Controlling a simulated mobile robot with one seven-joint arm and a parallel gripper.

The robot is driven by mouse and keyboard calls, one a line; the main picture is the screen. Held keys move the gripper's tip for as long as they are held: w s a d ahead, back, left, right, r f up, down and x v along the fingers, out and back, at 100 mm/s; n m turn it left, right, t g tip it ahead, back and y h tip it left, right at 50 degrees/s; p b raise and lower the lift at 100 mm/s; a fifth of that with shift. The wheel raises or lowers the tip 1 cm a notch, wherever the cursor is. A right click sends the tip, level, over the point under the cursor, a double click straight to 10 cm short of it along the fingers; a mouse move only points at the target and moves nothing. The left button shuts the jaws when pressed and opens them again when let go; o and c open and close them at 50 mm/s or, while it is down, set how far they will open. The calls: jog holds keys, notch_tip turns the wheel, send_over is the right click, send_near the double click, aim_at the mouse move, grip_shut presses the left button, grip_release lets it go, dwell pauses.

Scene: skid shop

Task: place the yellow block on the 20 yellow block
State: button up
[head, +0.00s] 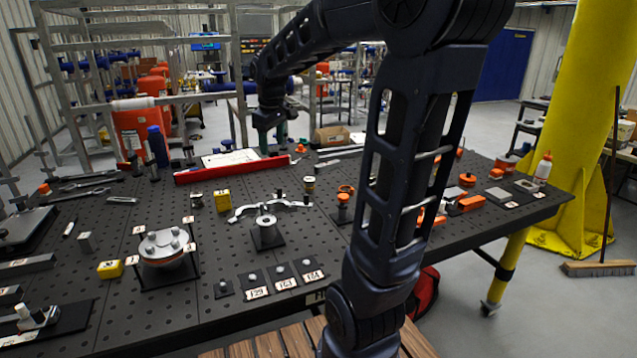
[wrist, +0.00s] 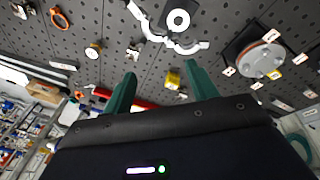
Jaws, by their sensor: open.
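One yellow block (head: 222,200) stands on the black perforated table left of centre, with a marking too small to read. It also shows in the wrist view (wrist: 172,80), beyond my fingertips and close to the right finger. A second yellow block (head: 110,268) lies near the table's left front, beside the round flange part. I cannot read which block bears the 20. My gripper (head: 268,144) hangs over the far part of the table, behind and right of the first block. Its green fingers show apart in the wrist view (wrist: 160,74), with nothing between them.
A red bar (head: 232,167) lies behind the first block. A silver curved bracket (head: 270,207) and a ring on a stand (head: 265,233) lie to its right. The round flange (head: 162,246) stands between the two blocks. Labelled small plates (head: 283,275) line the front.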

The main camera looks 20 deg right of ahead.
jog(key=s+d+f+m, duration=0.1)
jog(key=s+d+m, duration=0.1)
jog(key=s, duration=0.5)
jog(key=s+d+f+m+t, duration=0.1)
jog(key=s+f+m, duration=0.1)
jog(key=s, duration=0.5)
jog(key=s+d+f+m, duration=0.2)
jog(key=s+m, duration=0.1)
jog(key=s, duration=0.4)
jog(key=shift+s+d+t, duration=0.2)
jog(key=shift+d+t, duration=0.1)
jog(key=shift+t, duration=0.1)
